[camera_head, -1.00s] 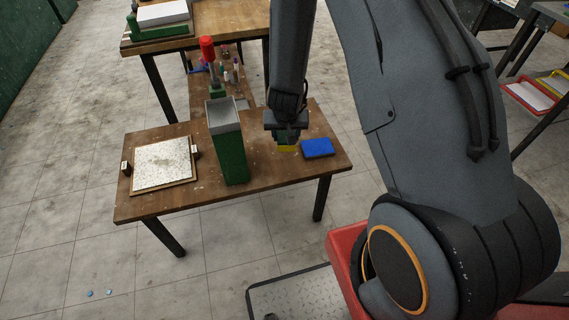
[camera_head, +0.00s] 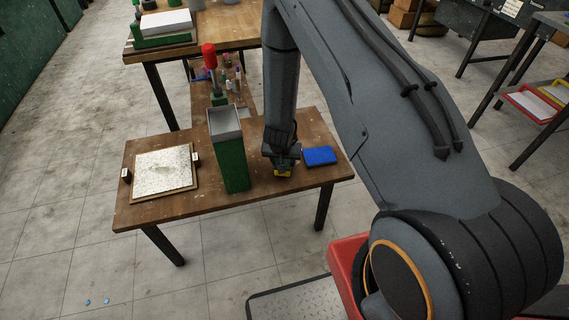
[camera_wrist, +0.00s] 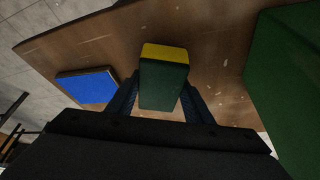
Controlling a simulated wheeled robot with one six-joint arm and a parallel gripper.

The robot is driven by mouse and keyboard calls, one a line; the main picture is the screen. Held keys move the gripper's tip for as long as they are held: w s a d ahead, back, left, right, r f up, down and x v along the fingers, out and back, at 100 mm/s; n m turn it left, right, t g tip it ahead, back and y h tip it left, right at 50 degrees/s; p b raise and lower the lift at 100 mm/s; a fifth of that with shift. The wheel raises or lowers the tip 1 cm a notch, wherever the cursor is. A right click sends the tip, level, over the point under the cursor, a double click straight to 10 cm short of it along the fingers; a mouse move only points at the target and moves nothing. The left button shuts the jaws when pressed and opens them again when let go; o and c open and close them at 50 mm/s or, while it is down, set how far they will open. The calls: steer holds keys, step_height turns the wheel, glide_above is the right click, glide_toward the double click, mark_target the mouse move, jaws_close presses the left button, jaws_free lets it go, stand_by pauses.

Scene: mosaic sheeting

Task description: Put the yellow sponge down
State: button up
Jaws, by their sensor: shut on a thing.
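The yellow sponge (camera_head: 283,173) is a small block at the lower end of my arm, low over the wooden table; I cannot tell whether it touches the top. In the wrist view the sponge (camera_wrist: 164,53) shows a yellow end and a dark green face. My gripper (camera_head: 282,166) is shut on it, with a finger along each side in the wrist view (camera_wrist: 160,98). The table (camera_head: 262,196) has bare wood around the sponge. Part of the sponge is hidden by the gripper in the head view.
A blue block (camera_head: 320,156) lies right of the gripper. A tall green container (camera_head: 233,165) stands close on the left. A framed speckled board (camera_head: 163,170) lies at the table's left. Another table (camera_head: 225,30) with a red-topped tool (camera_head: 209,52) before it is behind.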

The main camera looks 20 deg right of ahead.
steer(key=shift+f, duration=0.75)
steer(key=shift+f, duration=0.1)
steer(key=shift+f, duration=0.2)
steer(key=o, duration=0.9)
steer(key=shift+s, duration=0.1)
steer(key=shift+s+d+f, duration=0.1)
steer(key=shift+d, duration=0.05)
